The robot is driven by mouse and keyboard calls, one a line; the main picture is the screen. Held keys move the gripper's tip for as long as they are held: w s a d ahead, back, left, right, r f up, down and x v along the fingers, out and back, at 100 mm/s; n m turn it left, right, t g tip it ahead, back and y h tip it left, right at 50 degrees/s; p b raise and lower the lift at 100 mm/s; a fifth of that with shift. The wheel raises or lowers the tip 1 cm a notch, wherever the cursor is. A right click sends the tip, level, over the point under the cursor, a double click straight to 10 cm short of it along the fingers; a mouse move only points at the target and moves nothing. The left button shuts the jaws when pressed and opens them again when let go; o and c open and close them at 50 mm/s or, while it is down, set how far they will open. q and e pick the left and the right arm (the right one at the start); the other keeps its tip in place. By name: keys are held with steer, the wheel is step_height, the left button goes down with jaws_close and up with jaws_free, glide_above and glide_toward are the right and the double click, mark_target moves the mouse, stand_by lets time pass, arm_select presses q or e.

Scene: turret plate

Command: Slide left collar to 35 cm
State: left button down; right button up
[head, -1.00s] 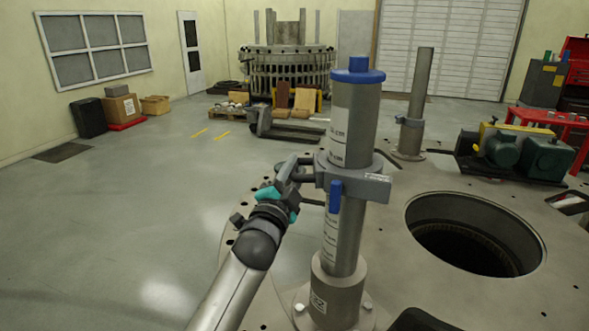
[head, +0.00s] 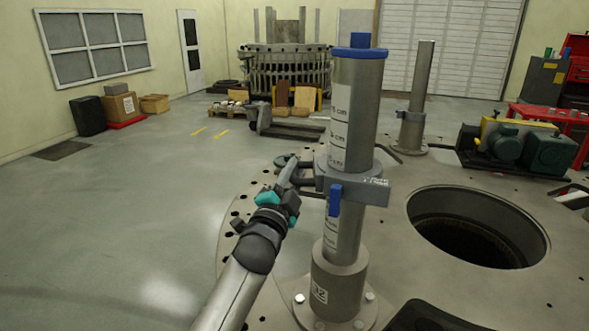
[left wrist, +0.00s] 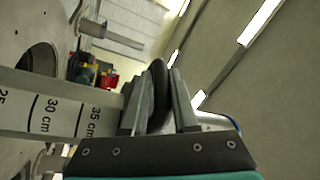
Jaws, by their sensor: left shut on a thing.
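The left collar (head: 355,186) is a grey clamp ring around the near post (head: 357,115), with a blue lever (head: 335,200) hanging at its front. The post is upright, with a white centimetre scale above and below the collar. My left gripper (head: 288,176) is left of the post, shut on the collar's dark side handle (head: 300,162). In the left wrist view, the handle (left wrist: 158,95) stands between both fingers, and the scale (left wrist: 60,116) shows 25, 30 and 35 cm, the 35 nearest the fingers. The collar's exact reading cannot be told. My right gripper does not show.
The near post has a blue cap (head: 359,52) on top and a bolted base (head: 338,280). A round floor opening (head: 478,235) lies to the right. A second post (head: 421,80) with its own collar stands behind. Clear floor (head: 150,220) lies to the left.

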arm_select(q)
step_height(320, 180, down, 10)
steer(key=b, duration=0.7)
steer(key=shift+a+r, duration=0.1)
steer(key=shift+r, duration=0.05)
steer(key=c, duration=0.9)
jaws_free()
steer(key=shift+o, duration=0.7)
steer(key=shift+w, duration=0.1)
steer(key=v, duration=1.5)
